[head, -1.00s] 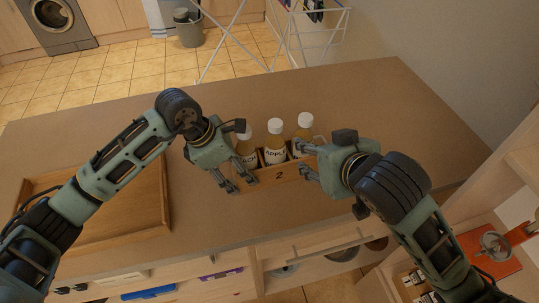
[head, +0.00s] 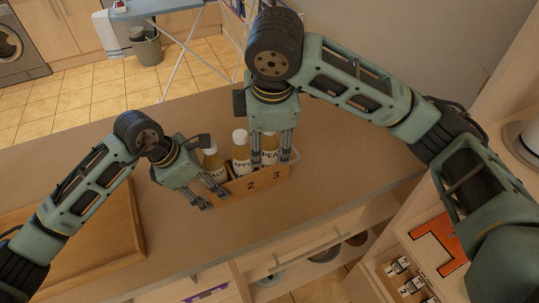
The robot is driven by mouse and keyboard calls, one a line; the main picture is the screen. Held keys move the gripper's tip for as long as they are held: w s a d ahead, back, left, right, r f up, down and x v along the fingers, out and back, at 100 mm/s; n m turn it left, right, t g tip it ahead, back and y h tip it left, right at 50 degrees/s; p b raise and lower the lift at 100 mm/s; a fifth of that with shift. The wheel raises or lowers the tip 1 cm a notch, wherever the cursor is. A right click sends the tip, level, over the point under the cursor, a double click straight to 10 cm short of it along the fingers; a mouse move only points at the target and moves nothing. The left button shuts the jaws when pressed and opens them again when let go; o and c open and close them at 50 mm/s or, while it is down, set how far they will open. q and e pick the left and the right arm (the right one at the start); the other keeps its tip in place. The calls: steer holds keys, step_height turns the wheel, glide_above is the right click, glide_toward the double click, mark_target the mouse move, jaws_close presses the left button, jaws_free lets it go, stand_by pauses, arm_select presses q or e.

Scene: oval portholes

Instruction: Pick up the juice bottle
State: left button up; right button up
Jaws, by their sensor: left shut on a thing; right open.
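Several bottles with pale caps stand upright in a wooden carrier (head: 266,186) marked 2 and 3. The left one (head: 211,160) has a partly hidden label. The middle one (head: 241,155) has a label starting "APPL". The right one (head: 270,155) has a label starting "PEA", and its cap is hidden by my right gripper. My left gripper (head: 215,198) is shut on the carrier's left end. My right gripper (head: 269,161) points down with its open fingers on either side of the right bottle. Whether they touch it cannot be told.
The carrier stands on a brown counter (head: 330,150). A wooden tray (head: 130,225) lies to the left. A drawer front with a handle is below the counter's near edge. The counter to the right is clear.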

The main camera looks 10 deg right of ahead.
mark_target(269, 146)
steer(key=w+n, duration=0.1)
steer(key=w, duration=0.1)
steer(key=w+d+r+n+g, duration=0.1)
steer(key=w+n, duration=0.1)
steer(key=w+n+g, duration=0.1)
steer(key=w, duration=0.1)
steer(key=shift+w+d+r, duration=0.1)
steer(key=shift+d+r, duration=0.2)
steer(key=shift+w+d+n+g, duration=0.15)
steer(key=shift+w+n+g, duration=0.25)
steer(key=shift+w+n, duration=0.1)
step_height(269, 146, down, 6)
steer(key=shift+r, duration=0.1)
steer(key=shift+f, duration=3)
steer(key=shift+c, duration=0.5)
steer(key=shift+r, duration=0.1)
jaws_close()
